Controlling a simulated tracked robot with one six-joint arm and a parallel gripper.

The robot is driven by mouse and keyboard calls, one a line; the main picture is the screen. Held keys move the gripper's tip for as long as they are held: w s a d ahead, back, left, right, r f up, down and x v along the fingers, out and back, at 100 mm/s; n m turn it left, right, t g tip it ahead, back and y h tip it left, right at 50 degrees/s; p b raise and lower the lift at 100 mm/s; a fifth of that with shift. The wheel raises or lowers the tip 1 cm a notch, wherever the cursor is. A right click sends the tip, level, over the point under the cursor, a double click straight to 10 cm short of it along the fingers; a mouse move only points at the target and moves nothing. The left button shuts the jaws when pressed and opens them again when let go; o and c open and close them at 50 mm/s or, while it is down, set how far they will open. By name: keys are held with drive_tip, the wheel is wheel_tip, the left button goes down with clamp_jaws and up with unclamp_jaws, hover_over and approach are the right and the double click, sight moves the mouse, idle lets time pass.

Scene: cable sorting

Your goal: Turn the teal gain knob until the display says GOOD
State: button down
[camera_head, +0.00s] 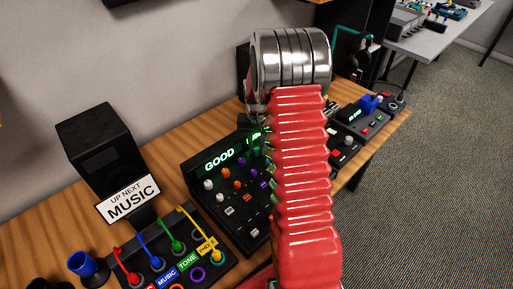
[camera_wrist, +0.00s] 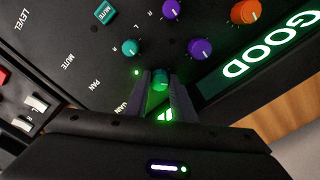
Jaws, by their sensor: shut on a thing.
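The mixer (camera_head: 205,171) stands on the wooden table, and its green display (camera_head: 219,159) reads GOOD. The display (camera_wrist: 268,45) also reads GOOD in the wrist view, at the upper right. My gripper (camera_wrist: 160,84) is shut on a teal knob (camera_wrist: 160,78), one dark finger on each side of it. A second teal knob (camera_wrist: 130,47) sits just to the upper left, apart from the fingers. In the head view my red arm hides the gripper and the held knob.
Purple knobs (camera_wrist: 200,49) and an orange knob (camera_wrist: 245,12) stand close to the held knob. A patch box with coloured cables (camera_head: 178,247) and a MUSIC sign (camera_head: 130,201) are left of the mixer. Another device (camera_head: 355,115) is to the right.

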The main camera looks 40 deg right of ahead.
sight(256, 149)
drive_tip(key=shift+n, duration=0.7)
drive_tip(key=c, duration=1.8)
unclamp_jaws()
drive_tip(key=shift+r, duration=0.2)
wheel_tip(256, 149, up, 13)
drive_tip(key=shift+r, duration=0.2)
drive_tip(key=shift+w, duration=0.15)
drive_tip(key=s+a+r+n+t, duration=0.2)
drive_tip(key=s+a+r, duration=0.4)
drive_tip(key=s+a, duration=0.6)
drive_tip(key=s+a+r+n+t, duration=0.3)
drive_tip(key=s+a+r, duration=0.4)
drive_tip(key=s+a, duration=0.5)
drive_tip(key=shift+s+a+r+n+t, duration=0.2)
drive_tip(key=shift+a+n+t, duration=0.1)
drive_tip(key=shift+a+n, duration=0.6)
